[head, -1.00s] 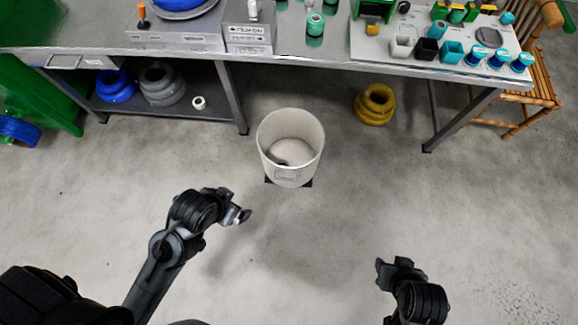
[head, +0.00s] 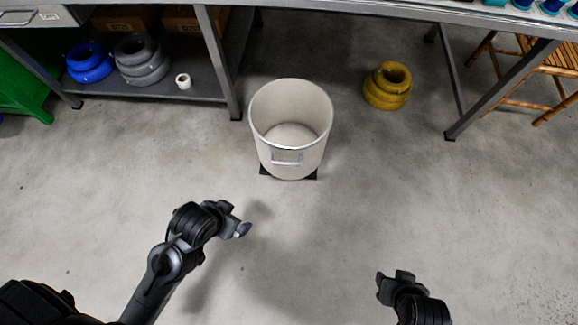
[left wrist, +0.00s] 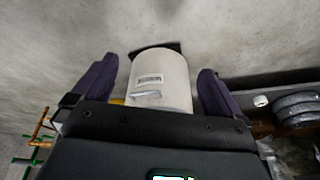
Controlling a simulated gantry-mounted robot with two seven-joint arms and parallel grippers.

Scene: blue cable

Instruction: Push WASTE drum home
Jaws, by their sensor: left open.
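The drum (head: 266,150), pale beige and open-topped, stands upright on a dark base on the floor in the head view. A metal handle is on its near side, and its inside looks empty. My left gripper (head: 240,229) is open and empty, nearer to me than the drum and to its left, apart from it. In the left wrist view the drum (left wrist: 168,72), with a label and handle, shows beyond and between the spread fingers (left wrist: 158,78). My right gripper (head: 394,279) is at the lower right, apart from the drum; its jaw state is unclear.
A metal workbench (head: 380,8) runs behind the drum, with legs (head: 218,65) and a lower shelf (head: 150,92) at left. A yellow coil (head: 387,86) lies on the floor right of the drum. A wooden chair (head: 545,70) stands at far right.

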